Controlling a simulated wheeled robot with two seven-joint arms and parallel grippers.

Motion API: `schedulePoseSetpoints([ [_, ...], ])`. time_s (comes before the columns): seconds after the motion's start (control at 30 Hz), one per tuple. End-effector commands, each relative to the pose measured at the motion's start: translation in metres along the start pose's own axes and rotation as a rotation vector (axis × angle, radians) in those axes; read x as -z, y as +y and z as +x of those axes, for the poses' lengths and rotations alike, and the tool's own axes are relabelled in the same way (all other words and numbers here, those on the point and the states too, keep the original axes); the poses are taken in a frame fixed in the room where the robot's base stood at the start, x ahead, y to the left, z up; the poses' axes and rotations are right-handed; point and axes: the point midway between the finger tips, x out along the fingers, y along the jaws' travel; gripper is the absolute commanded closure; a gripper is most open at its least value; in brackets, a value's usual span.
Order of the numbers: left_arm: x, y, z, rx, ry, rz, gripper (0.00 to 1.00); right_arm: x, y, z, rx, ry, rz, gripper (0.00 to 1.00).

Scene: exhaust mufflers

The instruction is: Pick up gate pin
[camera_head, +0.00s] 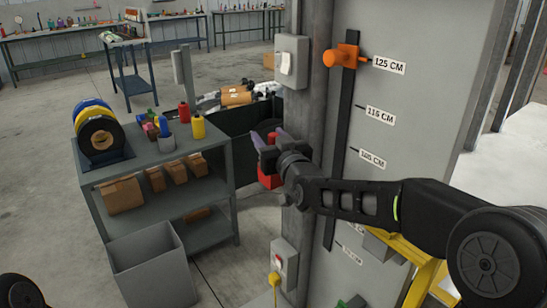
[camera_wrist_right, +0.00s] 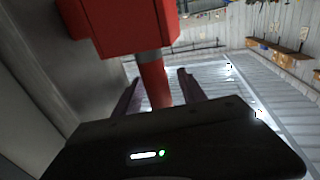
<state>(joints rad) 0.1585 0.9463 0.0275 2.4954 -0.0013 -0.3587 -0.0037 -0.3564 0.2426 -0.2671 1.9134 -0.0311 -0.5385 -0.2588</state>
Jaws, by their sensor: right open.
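A red block (camera_wrist_right: 125,22) with a grey collar and a red rod fills the top of the right wrist view; it looks like the gate pin, though I cannot be sure. My right gripper (camera_wrist_right: 158,90) is open, with the red rod (camera_wrist_right: 153,85) between its two fingers and gaps on both sides. In the head view, my right gripper (camera_head: 268,150) is beside the grey post, with red parts (camera_head: 269,180) showing partly behind it. An orange pin-like piece (camera_head: 343,57) sits on the black rail at the 125 CM mark. My left gripper is not in view.
The grey post (camera_head: 307,120) and the marked panel (camera_head: 420,110) stand close to my right arm. A grey shelf cart (camera_head: 160,155) with a spool and bottles stands left, with a grey bin (camera_head: 150,268) before it. Open floor lies further left.

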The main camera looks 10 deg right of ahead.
Motion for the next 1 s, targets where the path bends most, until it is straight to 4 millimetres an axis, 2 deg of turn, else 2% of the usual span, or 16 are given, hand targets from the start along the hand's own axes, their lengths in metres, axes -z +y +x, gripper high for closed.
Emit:
schedulePoseSetpoints([
  [0.4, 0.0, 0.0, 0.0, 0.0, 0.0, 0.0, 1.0, 0.0, -0.0001, -0.0003, 0.0, 0.0, 0.0, 0.53],
  [1.0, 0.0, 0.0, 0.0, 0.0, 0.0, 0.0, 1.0, 0.0, -0.0001, -0.0003, 0.0, 0.0, 0.0, 1.0],
])
